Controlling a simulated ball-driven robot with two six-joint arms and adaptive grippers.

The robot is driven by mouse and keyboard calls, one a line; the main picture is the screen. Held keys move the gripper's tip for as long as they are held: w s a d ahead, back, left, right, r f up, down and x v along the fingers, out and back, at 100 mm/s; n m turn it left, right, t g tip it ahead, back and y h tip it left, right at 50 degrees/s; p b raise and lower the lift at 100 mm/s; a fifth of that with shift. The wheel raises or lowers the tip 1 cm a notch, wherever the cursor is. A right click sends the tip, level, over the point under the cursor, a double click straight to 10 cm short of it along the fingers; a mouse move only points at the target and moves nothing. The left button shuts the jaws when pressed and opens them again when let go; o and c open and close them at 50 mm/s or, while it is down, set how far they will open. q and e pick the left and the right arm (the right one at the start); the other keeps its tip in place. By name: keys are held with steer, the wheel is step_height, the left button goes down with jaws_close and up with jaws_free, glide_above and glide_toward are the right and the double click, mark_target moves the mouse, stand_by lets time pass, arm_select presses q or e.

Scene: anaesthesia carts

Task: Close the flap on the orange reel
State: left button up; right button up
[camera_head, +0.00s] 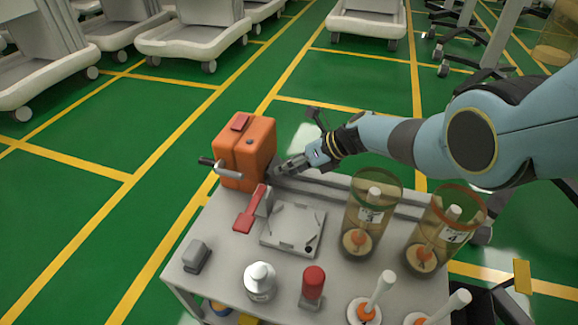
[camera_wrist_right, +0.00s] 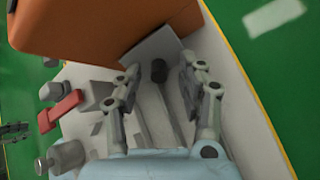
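The orange reel (camera_head: 245,150) stands upright at the back left of the grey cart top, with a crank handle (camera_head: 222,168) on its front left side. Its orange body (camera_wrist_right: 100,25) fills the top left of the right wrist view. A grey plate (camera_wrist_right: 150,45), which looks like the flap, sticks out beside the orange body there, in front of my fingertips. In the head view my gripper hides this area. My right gripper (camera_head: 285,168) is at the reel's right side; its fingers (camera_wrist_right: 162,72) are apart with nothing clearly held. Contact with the plate cannot be told.
A red-handled part (camera_head: 250,210), a grey square tray (camera_head: 293,228), a white bottle (camera_head: 260,282) and a red-capped bottle (camera_head: 313,286) stand on the cart top. Two clear jars (camera_head: 371,205) (camera_head: 440,225) stand at the right, near my right arm. Green floor lies behind.

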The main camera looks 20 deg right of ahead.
steer(key=v, duration=1.2)
